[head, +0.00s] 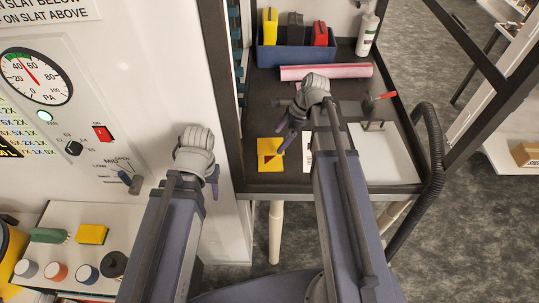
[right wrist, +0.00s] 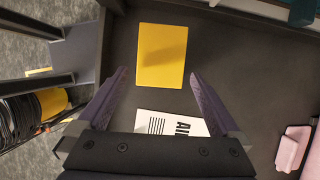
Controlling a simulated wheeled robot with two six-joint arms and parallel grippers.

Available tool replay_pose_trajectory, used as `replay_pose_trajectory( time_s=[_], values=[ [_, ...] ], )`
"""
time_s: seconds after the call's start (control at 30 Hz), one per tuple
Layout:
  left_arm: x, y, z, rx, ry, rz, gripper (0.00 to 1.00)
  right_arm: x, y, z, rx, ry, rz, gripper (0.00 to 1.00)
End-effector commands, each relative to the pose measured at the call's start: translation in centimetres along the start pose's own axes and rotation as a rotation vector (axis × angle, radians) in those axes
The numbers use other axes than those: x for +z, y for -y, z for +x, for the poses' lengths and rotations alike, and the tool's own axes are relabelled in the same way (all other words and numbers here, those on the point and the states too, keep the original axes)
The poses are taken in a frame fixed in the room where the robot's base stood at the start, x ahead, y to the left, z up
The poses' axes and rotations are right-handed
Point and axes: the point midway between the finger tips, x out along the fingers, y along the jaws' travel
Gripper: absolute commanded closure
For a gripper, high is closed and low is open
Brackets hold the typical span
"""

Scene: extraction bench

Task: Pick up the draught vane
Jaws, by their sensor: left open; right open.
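I cannot say for sure which thing is the draught vane. A small stand with a red strip (head: 384,96) on a thin rod, on the right of the dark bench top, looks most like one. It does not show in the right wrist view. My right gripper (head: 284,123) is open and empty over the bench, left of that stand.
The dark bench top (head: 260,105) carries a pink roll (head: 326,71), a blue bin (head: 295,55) of coloured pieces, a white bottle (head: 367,35) and a white sheet (head: 385,155). A printed card (right wrist: 172,124) lies below the yellow one. A black hose (head: 435,150) hangs right.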

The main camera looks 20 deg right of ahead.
Motion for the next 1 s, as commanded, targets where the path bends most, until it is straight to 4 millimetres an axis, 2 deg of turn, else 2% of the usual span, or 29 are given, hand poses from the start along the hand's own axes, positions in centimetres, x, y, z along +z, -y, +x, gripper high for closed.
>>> replay_pose_trajectory(
  time_s=[0.03,0.33,0.43,0.73,1.0],
  values=[
    [-0.1,-0.1,1.0,0.0,0.0,0.0,0.5,-0.2,0.0,1.0,0.0,0.0,-0.001,0.0],
    [-0.3,-0.5,5.0,-0.001,-0.001,0.005,0.5,-0.2,0.0,5.3,0.0,-0.001,-0.003,0.0],
    [-0.3,-0.5,5.6,-0.002,-0.001,0.008,0.5,-0.1,0.0,6.1,0.0,-0.001,-0.002,0.0],
    [-0.4,-0.5,6.0,-0.002,-0.001,0.01,0.5,0.0,0.0,6.6,0.0,-0.001,-0.002,0.0],
    [-0.5,-0.8,8.9,-0.003,-0.001,0.015,0.5,0.3,0.0,9.9,0.001,-0.001,-0.003,0.0]
  ],
)
